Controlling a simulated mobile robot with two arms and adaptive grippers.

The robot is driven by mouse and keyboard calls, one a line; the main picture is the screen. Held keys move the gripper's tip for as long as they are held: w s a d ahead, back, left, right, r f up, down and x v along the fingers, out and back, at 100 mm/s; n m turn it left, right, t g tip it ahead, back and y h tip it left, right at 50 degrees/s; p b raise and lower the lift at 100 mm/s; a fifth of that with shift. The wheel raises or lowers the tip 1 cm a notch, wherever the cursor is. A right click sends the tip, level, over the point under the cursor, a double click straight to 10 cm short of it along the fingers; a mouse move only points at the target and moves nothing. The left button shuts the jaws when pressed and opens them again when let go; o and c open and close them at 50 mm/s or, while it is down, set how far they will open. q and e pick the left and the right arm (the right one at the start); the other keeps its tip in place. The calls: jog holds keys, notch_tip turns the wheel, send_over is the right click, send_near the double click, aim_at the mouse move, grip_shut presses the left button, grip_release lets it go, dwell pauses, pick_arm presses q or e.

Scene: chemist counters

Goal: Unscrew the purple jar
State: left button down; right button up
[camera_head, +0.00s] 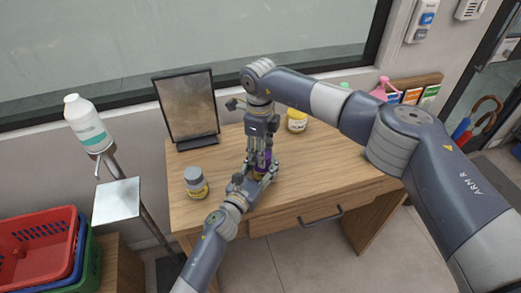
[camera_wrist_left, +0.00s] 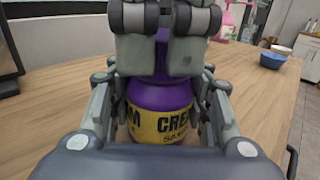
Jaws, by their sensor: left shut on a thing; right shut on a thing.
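The purple jar (camera_wrist_left: 160,98) has a yellow label with dark "CREAM" lettering and stands upright on the wooden desk (camera_head: 330,165). In the head view only a little of its purple shows between my grippers. My left gripper (camera_head: 263,172) comes in low from the front and is shut around the jar's body, a finger on each side in the left wrist view. My right gripper (camera_head: 260,155) points straight down from above and is shut on the jar's top. Its fingers (camera_wrist_left: 165,50) hide most of the lid.
A grey-lidded jar with a yellow label (camera_head: 196,182) stands left on the desk. A yellow jar (camera_head: 297,120) stands behind my right gripper. A dark framed panel (camera_head: 187,105) stands at the back left. A blue bowl (camera_wrist_left: 273,60) shows in the wrist view.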

pick_arm(q)
jog(key=shift+s+d, duration=0.1)
jog(key=shift+d, duration=0.2)
pick_arm(e)
jog(key=n, duration=0.5)
jog(key=shift+s+a, duration=0.4)
jog(key=n, duration=0.5)
jog(key=shift+s+d, duration=0.15)
jog(key=shift+d, duration=0.05)
jog(key=n, duration=0.5)
jog(key=shift+d, duration=0.15)
pick_arm(q)
jog(key=shift+a, duration=0.15)
pick_arm(e)
jog(key=n, duration=0.5)
jog(key=shift+d, duration=0.3)
jog(key=shift+a, duration=0.1)
pick_arm(q)
jog(key=shift+a, duration=0.1)
pick_arm(e)
jog(key=shift+r, duration=0.2)
